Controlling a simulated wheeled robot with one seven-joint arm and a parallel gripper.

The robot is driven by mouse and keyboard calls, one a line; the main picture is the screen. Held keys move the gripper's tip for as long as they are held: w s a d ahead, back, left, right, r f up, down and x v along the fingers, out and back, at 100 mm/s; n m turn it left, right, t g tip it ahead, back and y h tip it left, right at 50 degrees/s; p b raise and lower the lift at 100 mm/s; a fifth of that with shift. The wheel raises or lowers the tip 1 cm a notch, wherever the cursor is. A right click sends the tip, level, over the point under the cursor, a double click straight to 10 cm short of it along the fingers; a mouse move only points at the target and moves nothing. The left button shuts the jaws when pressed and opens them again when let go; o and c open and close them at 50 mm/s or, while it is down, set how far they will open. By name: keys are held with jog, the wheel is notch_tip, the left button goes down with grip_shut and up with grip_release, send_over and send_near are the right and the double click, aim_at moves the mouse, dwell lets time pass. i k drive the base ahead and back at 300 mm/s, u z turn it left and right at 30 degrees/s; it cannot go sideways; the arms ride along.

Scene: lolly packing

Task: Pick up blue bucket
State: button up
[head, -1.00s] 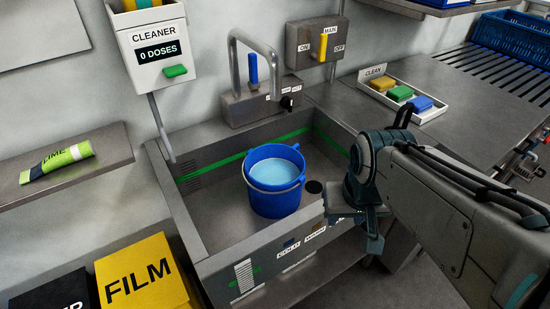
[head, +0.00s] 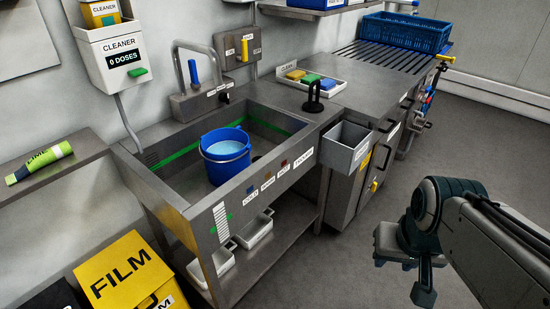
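The blue bucket (head: 226,164) stands upright in the metal sink (head: 170,182), under the tap side, with pale blue liquid in it. Its handle hangs down around its near side. My gripper (head: 404,272) is at the lower right, over the floor in front of the counter, well apart from the bucket. Its fingers point down and look spread apart with nothing between them.
A tap (head: 196,68) rises behind the bucket. An open grey bin (head: 345,146) sticks out at the counter's front. A tray of coloured sponges (head: 312,82) and a dark upright handle (head: 314,98) are on the counter. The floor (head: 345,262) in front is clear.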

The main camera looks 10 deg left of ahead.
aim_at(226, 151)
jog(key=z, duration=0.35)
jog(key=i, duration=1.6)
jog(key=u, duration=1.35)
jog(key=i, duration=0.55)
jog(key=u, duration=0.65)
